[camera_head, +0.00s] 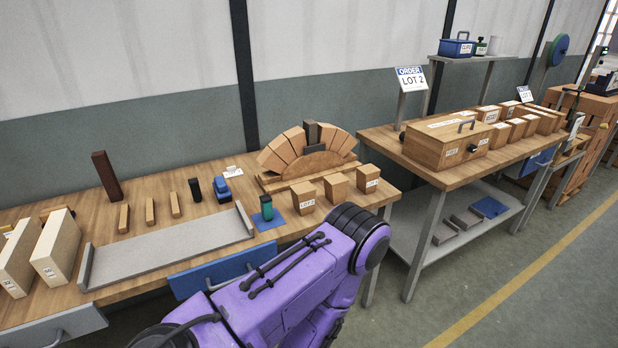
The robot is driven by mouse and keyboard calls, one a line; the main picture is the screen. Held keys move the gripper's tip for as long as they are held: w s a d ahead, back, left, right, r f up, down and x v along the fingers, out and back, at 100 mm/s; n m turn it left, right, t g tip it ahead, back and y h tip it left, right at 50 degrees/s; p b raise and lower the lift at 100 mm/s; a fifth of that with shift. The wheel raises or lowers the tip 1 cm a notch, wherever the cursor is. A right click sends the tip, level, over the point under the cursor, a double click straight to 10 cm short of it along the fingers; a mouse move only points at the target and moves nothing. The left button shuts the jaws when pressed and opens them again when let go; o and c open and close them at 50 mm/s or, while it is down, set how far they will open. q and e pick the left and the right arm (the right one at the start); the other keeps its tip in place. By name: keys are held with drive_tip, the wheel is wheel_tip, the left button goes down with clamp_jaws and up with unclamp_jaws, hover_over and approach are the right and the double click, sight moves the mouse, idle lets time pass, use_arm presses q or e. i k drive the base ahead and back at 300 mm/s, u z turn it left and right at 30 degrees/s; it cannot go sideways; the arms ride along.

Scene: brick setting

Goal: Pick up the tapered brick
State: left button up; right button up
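An arch of tapered bricks (284,148) stands over a curved wooden form (310,163) at the back right of the near bench. A dark upright piece (312,133) stands at the arch's crown, between the bricks. Three separate orange-brown bricks stand in front of the arch: a left one (303,198), a middle one (337,188) and a right one (368,178). They bear small labels, and their taper is hard to judge. My purple arm crosses the lower middle, in front of the bench. Neither gripper shows, and nothing held is visible.
A long grey tray (170,251) lies along the bench front. A dark green bottle-like item (266,207) stands on a blue pad left of the bricks. Large pale blocks (56,246) stand at the left. A second bench (455,172) holds a wooden box and labelled blocks.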

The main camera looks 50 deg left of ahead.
sight(336, 184)
drive_tip(key=u, duration=1.4)
drive_tip(key=i, duration=0.15)
